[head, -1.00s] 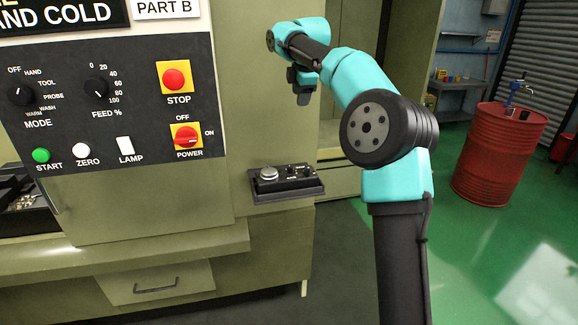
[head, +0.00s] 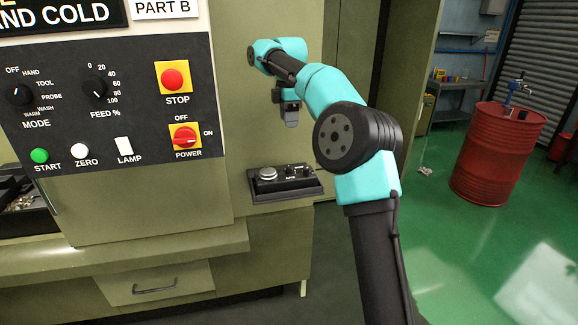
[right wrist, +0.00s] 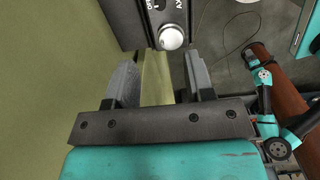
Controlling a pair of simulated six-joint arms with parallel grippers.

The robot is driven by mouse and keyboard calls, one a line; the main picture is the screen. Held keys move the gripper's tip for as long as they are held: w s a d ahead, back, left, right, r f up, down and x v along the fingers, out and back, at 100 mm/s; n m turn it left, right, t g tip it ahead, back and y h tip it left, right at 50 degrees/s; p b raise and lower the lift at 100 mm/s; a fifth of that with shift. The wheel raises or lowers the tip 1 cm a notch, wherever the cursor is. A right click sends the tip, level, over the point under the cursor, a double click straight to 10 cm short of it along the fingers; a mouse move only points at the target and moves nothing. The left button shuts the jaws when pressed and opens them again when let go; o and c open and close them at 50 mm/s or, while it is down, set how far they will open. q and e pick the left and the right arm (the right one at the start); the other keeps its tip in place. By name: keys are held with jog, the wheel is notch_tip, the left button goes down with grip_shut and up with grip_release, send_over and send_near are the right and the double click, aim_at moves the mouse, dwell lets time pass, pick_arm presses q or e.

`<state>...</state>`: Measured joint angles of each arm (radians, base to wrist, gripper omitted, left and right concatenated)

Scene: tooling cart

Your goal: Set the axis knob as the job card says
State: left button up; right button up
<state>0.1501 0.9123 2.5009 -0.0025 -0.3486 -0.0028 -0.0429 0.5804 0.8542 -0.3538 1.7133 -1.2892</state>
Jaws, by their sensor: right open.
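A dark pendant box (head: 285,194) sits on a ledge at the cabinet's front in the head view. It carries a round silver dial (head: 267,174) at its left end and small dark knobs (head: 291,170) to the right. Which one is the axis knob, and its setting, are too small to read. My right gripper (head: 291,122) hangs above the box, apart from it, open and empty. The right wrist view shows its open jaws (right wrist: 160,82), with the silver dial (right wrist: 171,38) beyond them and a partly cut-off "AX" label. My left gripper is not seen.
The control panel (head: 60,130) with knobs, buttons and a red power switch stands left of the pendant. A "PART B" sign (head: 165,8) is above it; other sign text is cut off. A red drum (head: 488,155) stands on the green floor at right.

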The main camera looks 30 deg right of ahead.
aim_at(289, 167)
notch_tip(289, 167, down, 16)
jog(key=shift+f, duration=0.25)
dwell(0.4)
grip_shut()
dwell(0.4)
